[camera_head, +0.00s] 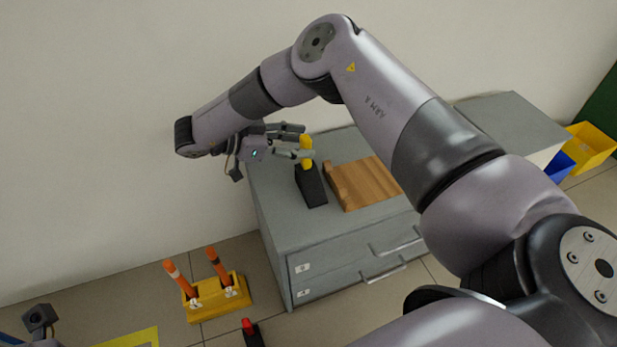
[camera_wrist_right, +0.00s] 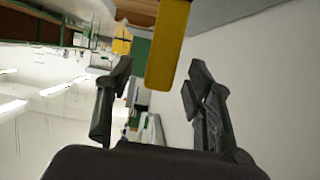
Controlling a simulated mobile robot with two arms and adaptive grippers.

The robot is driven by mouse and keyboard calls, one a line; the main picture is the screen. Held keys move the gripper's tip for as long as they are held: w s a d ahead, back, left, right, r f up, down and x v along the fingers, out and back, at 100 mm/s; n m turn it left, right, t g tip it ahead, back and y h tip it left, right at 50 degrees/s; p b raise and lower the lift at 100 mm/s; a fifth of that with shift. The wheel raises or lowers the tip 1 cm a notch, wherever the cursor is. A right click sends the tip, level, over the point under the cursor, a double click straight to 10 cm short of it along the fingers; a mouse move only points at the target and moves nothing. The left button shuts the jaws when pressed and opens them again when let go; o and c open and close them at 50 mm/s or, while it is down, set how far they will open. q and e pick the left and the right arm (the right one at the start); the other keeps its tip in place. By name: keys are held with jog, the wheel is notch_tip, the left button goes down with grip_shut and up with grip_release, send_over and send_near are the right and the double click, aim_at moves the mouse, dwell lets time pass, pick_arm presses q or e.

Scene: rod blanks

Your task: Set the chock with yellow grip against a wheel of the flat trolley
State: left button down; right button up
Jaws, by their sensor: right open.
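The chock with yellow grip stands on top of a grey cabinet; its black wedge (camera_head: 312,190) shows below my right gripper (camera_head: 304,143). Its yellow grip (camera_head: 306,150) points up, at the fingers. In the right wrist view the yellow grip (camera_wrist_right: 168,45) lies between the open fingers (camera_wrist_right: 158,85), with gaps on both sides. My right gripper is open and reaches in from the left side of the cabinet. I cannot make out the flat trolley or its wheels.
The grey cabinet (camera_head: 340,262) stands by the wall, with a wooden piece (camera_head: 368,184) beside the chock.

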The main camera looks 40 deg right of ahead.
jog(key=shift+x, duration=1.1)
jog(key=shift+c, duration=0.5)
grip_shut()
